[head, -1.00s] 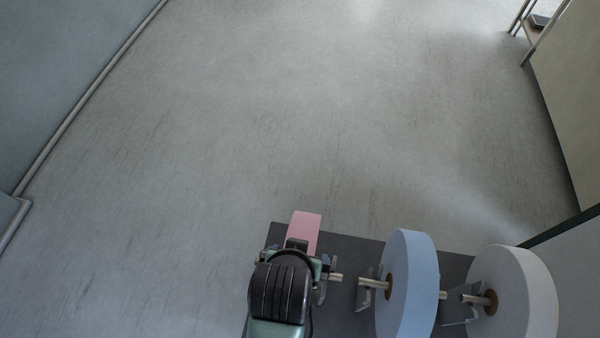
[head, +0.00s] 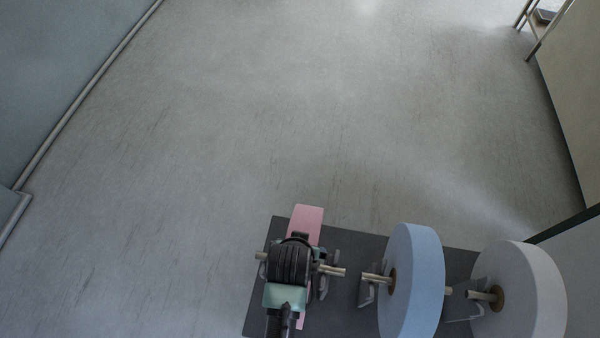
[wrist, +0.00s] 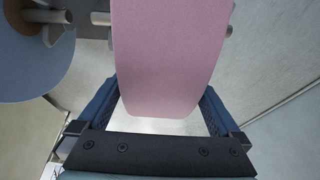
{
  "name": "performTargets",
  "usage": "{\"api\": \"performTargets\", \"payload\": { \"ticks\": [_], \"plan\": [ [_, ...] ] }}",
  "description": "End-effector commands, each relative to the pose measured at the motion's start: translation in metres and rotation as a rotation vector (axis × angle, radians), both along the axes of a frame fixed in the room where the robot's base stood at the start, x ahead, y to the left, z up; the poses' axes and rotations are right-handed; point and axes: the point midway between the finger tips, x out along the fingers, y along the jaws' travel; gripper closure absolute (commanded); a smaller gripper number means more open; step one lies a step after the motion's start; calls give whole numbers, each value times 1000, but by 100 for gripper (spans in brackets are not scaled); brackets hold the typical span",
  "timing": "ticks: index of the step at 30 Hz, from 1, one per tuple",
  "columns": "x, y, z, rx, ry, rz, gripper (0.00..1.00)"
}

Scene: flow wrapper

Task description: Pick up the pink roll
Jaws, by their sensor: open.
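The pink roll (head: 308,222) stands on edge at the left end of the dark platform in the head view, mostly hidden behind my gripper and wrist. In the wrist view the pink roll (wrist: 165,60) fills the upper middle, its rim reaching down between the two blue fingers. My gripper (wrist: 160,105) is open, with one finger on each side of the roll. A narrow gap shows at the right finger; the left finger is very close to the roll, and I cannot tell whether it touches. In the head view the gripper's fingers are hidden.
A blue roll (head: 411,285) and a white roll (head: 522,290) stand to the right on metal spindles above the dark platform (head: 345,245). A spindle end (head: 332,270) sticks out beside the pink roll. Open grey floor (head: 260,120) lies beyond, with a wall at left.

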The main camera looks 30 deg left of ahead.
Motion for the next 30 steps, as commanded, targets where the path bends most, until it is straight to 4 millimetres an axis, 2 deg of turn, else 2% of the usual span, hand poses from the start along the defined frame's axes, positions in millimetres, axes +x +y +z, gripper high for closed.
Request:
{"api": "performTargets", "payload": {
  "ticks": [3, 9, 11, 26, 30],
  "plan": [
    [3, 1, -6, 1, -2, -1, 0],
    [3, 1, -6, 1, -2, -1, 0],
    [3, 1, -6, 1, -2, -1, 9],
    [3, 1, -6, 1, -1, -1, 99],
    [5, 1, -3, 4, -8, -1, 100]
  ]
}}
